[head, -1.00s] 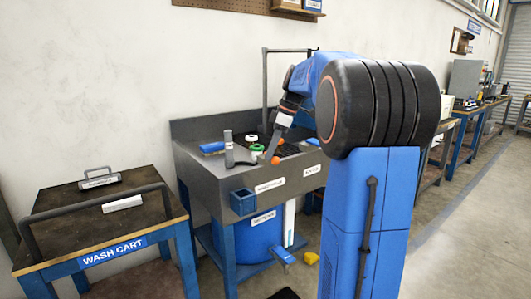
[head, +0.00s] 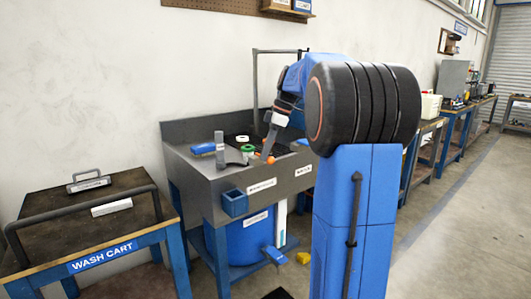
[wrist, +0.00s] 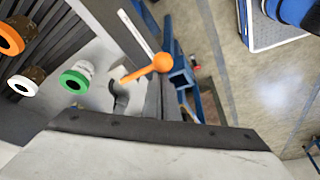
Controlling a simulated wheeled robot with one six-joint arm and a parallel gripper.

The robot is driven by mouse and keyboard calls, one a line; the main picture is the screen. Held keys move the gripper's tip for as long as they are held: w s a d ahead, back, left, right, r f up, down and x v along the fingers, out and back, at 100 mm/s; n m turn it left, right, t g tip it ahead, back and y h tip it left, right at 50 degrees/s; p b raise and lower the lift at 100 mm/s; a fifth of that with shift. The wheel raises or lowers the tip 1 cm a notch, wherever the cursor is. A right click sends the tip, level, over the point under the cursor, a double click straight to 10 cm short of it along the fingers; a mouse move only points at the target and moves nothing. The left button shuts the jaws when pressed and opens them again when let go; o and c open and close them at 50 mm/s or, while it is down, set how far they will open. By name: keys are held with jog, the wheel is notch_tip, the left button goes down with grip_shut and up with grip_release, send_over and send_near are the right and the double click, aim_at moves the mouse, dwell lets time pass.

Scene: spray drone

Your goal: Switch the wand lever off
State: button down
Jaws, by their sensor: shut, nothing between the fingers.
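The wand lever shows in the wrist view as an orange arm with a round ball knob (wrist: 162,62), over the pale sink surface. In the head view its orange knob (head: 271,160) is a small spot close to my gripper tip. My gripper (head: 267,153) points down over the sink, with its tip beside the knob. I cannot tell whether they touch. The gripper looks narrow and shut, with nothing visible in it. The wrist view shows no fingertips.
The grey sink (head: 200,178) stands against the wall. Green (wrist: 74,80), white (wrist: 22,86) and orange (wrist: 10,40) ringed parts lie left of the lever in the wrist view. A wash cart (head: 130,215) stands left. Floor is open at the right.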

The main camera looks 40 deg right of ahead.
notch_tip(320, 180, up, 10)
jog(key=shift+w+a, duration=0.15)
jog(key=shift+a, duration=0.05)
dwell(0.8)
dwell(0.4)
jog(key=s+a+f+m+h, duration=0.2)
jog(key=s+a+f+m, duration=0.45)
jog(key=s+a, duration=0.85)
jog(key=s+a+f+m+t, duration=0.1)
jog(key=s+a+f, duration=0.3)
jog(key=s+f, duration=0.4)
jog(key=s+a+f+m+t+h, duration=0.1)
jog(key=s+a+f+m, duration=0.2)
jog(key=s+f, duration=0.5)
notch_tip(320, 180, down, 5)
jog(key=shift+s+a+r, duration=0.1)
jog(key=shift+s+a, duration=0.25)
jog(key=shift+a, duration=0.15)
